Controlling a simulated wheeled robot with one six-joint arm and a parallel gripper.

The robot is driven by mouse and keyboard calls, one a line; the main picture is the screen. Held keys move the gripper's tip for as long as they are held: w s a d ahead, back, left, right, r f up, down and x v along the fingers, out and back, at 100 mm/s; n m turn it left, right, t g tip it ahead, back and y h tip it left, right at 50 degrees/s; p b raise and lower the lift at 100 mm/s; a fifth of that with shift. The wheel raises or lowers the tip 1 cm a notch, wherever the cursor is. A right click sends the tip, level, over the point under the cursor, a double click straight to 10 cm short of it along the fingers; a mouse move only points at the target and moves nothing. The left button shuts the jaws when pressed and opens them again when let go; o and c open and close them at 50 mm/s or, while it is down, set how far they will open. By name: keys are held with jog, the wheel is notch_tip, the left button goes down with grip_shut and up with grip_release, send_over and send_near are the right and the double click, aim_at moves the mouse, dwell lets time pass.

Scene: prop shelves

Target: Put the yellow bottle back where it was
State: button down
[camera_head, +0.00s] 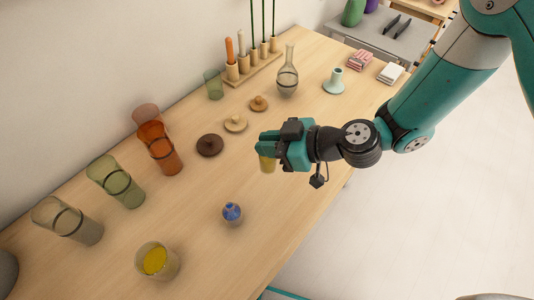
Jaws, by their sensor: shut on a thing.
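My gripper (272,148) is over the middle of the wooden table, shut on the yellow bottle (267,164). Only a small yellowish part of the bottle shows below the fingers; the rest is hidden by the gripper. I cannot tell from this view whether its base touches the table. A small blue bottle (232,212) stands on the table below and left of my gripper. A clear glass with yellow contents (156,264) stands near the table's front left.
Glasses in grey (90,232), green (130,194) and orange (168,160) line the left side. Dark (209,145) and light (236,124) lids lie behind my gripper. A flask (287,82) and a candle rack (255,66) stand farther back. The table's right front is clear.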

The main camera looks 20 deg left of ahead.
jog(key=shift+f+p, duration=0.35)
jog(key=shift+f, duration=2.35)
jog(key=shift+f, duration=0.15)
jog(key=c, duration=1.1)
grip_release()
